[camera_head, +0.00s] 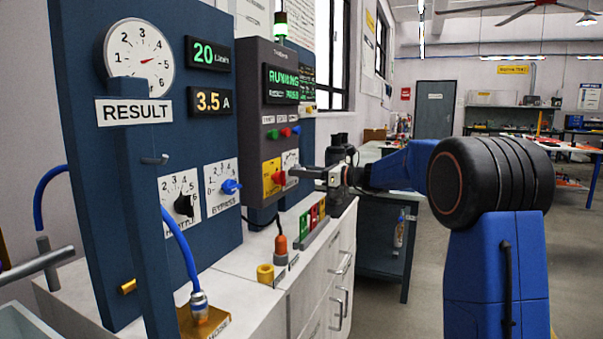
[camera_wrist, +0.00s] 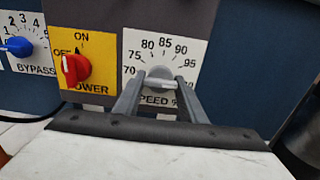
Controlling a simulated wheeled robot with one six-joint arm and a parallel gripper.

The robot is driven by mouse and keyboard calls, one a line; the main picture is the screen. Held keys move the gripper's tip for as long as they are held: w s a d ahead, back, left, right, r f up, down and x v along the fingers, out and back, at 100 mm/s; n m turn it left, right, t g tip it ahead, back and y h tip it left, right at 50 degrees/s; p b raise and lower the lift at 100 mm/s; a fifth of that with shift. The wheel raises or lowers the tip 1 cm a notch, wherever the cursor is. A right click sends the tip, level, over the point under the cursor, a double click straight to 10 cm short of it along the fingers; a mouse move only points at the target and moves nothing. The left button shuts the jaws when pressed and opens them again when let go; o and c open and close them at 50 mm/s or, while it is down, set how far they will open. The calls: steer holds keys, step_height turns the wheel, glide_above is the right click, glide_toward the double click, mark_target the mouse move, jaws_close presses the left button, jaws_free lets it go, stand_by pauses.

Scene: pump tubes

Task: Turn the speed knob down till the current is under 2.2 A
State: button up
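The speed knob (camera_wrist: 160,74) is a grey round knob on a white dial marked from 70 upward, in the middle of the wrist view. My gripper (camera_wrist: 161,88) has its two grey fingers either side of the knob, with a pale bar between them. I cannot tell if they press on it. The fingers hide the lower dial, and the pointer's reading is unclear. In the head view my gripper (camera_head: 297,173) reaches the grey pump panel from the right. The current display (camera_head: 209,101) reads 3.5 A in yellow.
The red power knob (camera_wrist: 75,69) on its yellow plate is just left of my gripper. The blue bypass knob (camera_head: 231,187) and black throttle knob (camera_head: 184,205) are farther left. The green flow display (camera_head: 208,54) reads 20 L/min.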

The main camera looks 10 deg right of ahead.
steer(key=shift+c, duration=0.7)
steer(key=shift+n, duration=2.8)
steer(key=shift+d, duration=0.1)
steer(key=o, duration=1.1)
steer(key=shift+c, duration=0.2)
steer(key=shift+d, duration=0.1)
